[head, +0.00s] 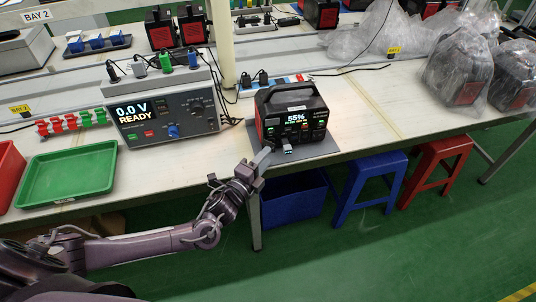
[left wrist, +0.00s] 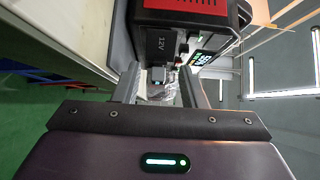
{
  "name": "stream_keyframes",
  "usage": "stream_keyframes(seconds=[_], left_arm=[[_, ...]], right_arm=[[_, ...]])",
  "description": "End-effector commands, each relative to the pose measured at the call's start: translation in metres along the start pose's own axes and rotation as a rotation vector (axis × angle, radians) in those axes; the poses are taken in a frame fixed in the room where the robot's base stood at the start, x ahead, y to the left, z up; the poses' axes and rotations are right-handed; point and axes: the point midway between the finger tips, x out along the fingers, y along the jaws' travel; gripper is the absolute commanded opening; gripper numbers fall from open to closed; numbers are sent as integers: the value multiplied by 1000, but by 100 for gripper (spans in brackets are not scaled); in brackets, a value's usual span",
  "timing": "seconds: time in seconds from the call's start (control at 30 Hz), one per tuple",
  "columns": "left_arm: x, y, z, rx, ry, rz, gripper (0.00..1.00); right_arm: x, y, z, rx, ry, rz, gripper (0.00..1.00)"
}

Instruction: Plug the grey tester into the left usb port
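The black and red power station (head: 292,122) stands on a dark mat near the table's front edge, its lit display reading 55%. The small grey tester (head: 287,149) is at the lower front of the station; I cannot tell whether it is in a port. My left gripper (head: 264,157) is just left of the tester. In the left wrist view its two fingers (left wrist: 158,88) are spread apart, with the tester (left wrist: 158,76) beyond and between them, clear space on both sides. The ports are too small to tell apart. My right gripper is not in view.
A test unit (head: 166,118) reading 0.0 V READY stands left of the station. A green tray (head: 68,173) lies further left. Blue (head: 370,180) and red (head: 436,164) stools and a blue bin (head: 294,200) are below. Plastic-wrapped units (head: 460,68) stand at right.

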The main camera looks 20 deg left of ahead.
Motion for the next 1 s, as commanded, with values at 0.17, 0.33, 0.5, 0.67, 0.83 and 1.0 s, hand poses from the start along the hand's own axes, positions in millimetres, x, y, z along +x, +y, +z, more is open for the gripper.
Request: stream_keyframes(seconds=[0.17, 0.33, 0.5, 0.67, 0.83, 1.0], left_arm=[[20, 0, 0, -2, -1, 0, 38], [24, 0, 0, -2, -1, 2, 38], [24, 1, 0, -2, -1, 2, 38], [24, 1, 0, -2, -1, 2, 17], [24, 1, 0, -2, -1, 2, 0], [24, 1, -1, -3, -8, 2, 0]], right_arm=[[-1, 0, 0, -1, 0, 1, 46], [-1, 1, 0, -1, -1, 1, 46], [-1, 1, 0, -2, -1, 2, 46], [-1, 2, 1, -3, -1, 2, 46], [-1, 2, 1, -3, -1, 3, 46], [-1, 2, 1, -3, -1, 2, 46]])
